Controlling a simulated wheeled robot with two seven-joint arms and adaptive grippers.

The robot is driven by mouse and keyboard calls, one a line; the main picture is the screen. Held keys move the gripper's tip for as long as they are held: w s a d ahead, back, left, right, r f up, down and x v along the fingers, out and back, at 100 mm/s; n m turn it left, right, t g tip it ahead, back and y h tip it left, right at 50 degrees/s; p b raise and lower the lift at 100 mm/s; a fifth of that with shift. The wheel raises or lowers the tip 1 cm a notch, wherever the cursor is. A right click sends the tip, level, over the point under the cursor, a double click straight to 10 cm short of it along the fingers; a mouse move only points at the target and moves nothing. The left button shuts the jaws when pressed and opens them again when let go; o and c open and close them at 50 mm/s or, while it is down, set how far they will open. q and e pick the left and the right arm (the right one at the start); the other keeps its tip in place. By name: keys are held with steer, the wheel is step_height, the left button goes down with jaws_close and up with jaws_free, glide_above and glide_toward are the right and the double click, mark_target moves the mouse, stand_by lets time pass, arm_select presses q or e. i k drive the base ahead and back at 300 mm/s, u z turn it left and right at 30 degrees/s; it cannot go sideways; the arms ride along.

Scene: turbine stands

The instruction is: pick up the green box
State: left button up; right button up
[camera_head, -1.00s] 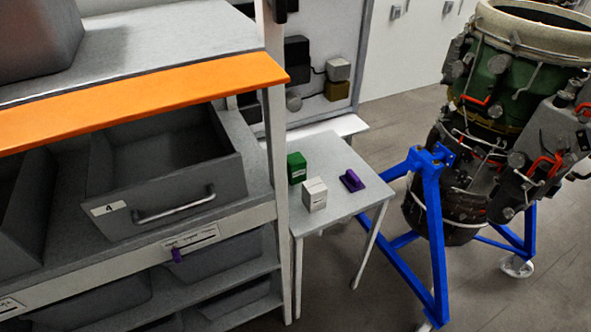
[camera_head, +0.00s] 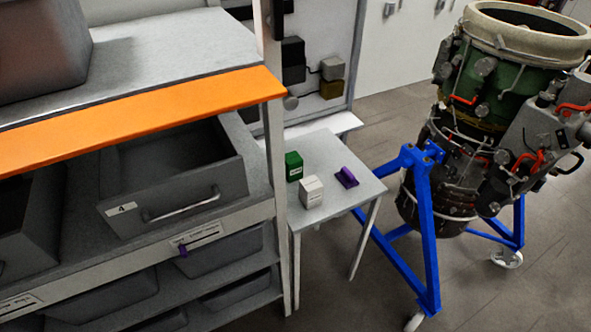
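The green box (camera_head: 294,167) is a small cube with a pale label on its front. It stands upright at the back left of a small grey table (camera_head: 325,215), close to the shelf post. A white box (camera_head: 311,192) stands just in front of it and to its right. A purple object (camera_head: 346,178) lies on the same table, further right. Neither of my grippers shows in the head view.
A grey shelf unit with an orange edge (camera_head: 150,118) and an open drawer marked 4 (camera_head: 175,190) fills the left. A turbine (camera_head: 480,120) on a blue stand (camera_head: 425,225) stands right of the table. Open floor (camera_head: 375,300) lies in front.

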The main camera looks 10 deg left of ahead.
mark_target(294, 163)
steer(key=u, duration=0.1)
steer(key=k, duration=0.35)
steer(key=z, duration=1.4)
steer(key=i, duration=1.2)
steer(key=u, duration=0.15)
